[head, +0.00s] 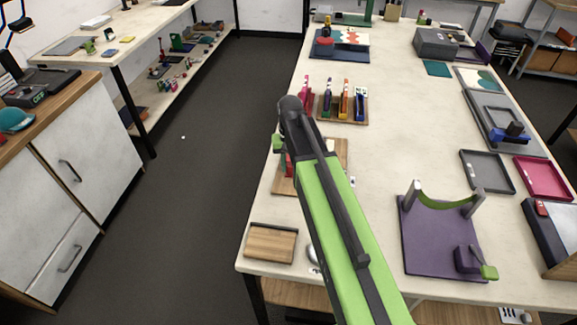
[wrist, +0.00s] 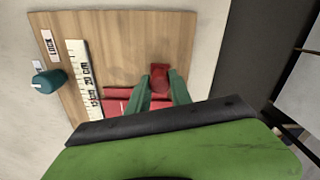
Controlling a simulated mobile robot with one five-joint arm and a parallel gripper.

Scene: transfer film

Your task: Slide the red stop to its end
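In the wrist view the red stop (wrist: 159,77) is a small upright red block on a wooden board (wrist: 120,30). The two green fingers of my gripper (wrist: 160,88) stand apart, one on each side of it. I cannot tell whether they press on it. A red strip (wrist: 122,93) lies left of the fingers. A white ruler scale (wrist: 82,75) with dark marks runs along the board, near a LOCK label (wrist: 49,42). A teal knob (wrist: 48,81) sits at the board's left edge. In the head view my arm hides most of the board (head: 283,186).
A holder with several coloured tools (head: 343,103) stands behind the board. A small wooden tray (head: 271,243) is in front. A purple stand (head: 430,245) is at the right. Grey (head: 488,172) and red (head: 543,178) trays lie farther right. The table's left edge is close to the board.

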